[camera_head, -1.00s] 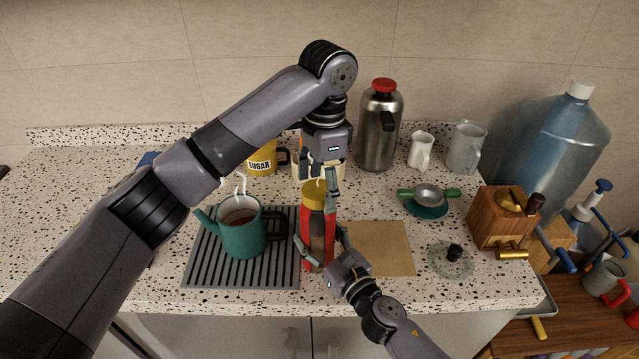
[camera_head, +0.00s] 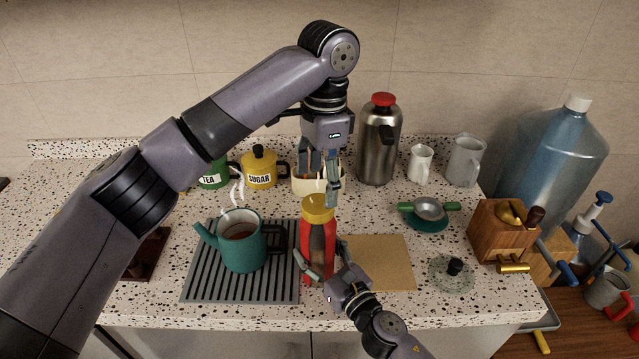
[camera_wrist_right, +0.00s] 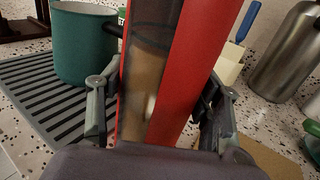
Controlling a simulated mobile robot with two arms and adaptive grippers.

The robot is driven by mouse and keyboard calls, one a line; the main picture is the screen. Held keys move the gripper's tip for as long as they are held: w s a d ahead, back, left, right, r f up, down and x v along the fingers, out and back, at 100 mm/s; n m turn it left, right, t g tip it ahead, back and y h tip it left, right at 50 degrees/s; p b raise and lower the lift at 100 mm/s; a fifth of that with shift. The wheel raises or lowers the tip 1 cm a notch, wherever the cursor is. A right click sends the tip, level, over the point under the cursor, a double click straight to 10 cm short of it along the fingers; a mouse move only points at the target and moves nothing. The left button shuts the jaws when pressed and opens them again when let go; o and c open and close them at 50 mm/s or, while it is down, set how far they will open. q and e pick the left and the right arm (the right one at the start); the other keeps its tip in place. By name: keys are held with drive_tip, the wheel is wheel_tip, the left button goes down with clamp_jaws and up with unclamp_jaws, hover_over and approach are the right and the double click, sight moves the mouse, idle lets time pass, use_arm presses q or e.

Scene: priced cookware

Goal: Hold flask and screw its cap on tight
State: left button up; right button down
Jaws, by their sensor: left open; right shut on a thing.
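The flask (camera_head: 318,240) is red with a clear window strip and stands upright at the right edge of the grey ribbed mat. Its yellow cap (camera_head: 318,206) sits on its top; how tight it is cannot be told. My right gripper (camera_head: 320,262) is shut on the flask, one finger on each side of its lower body. In the right wrist view the flask's red body (camera_wrist_right: 185,75) stands between the fingers. My left gripper (camera_head: 322,183) points down, open and empty, just above the cap and apart from it.
A teal pot (camera_head: 240,248) steams on the ribbed mat (camera_head: 205,285) left of the flask. A tan board (camera_head: 380,260) lies to the right. Behind stand a cream container (camera_head: 302,182), a yellow sugar canister (camera_head: 260,170) and a steel jug (camera_head: 378,145).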

drive_tip(key=shift+c, duration=2)
unclamp_jaws()
drive_tip(key=v, duration=1.2)
use_arm(q)
drive_tip(key=shift+f, duration=0.1)
use_arm(e)
drive_tip(key=shift+d+f, duration=0.1)
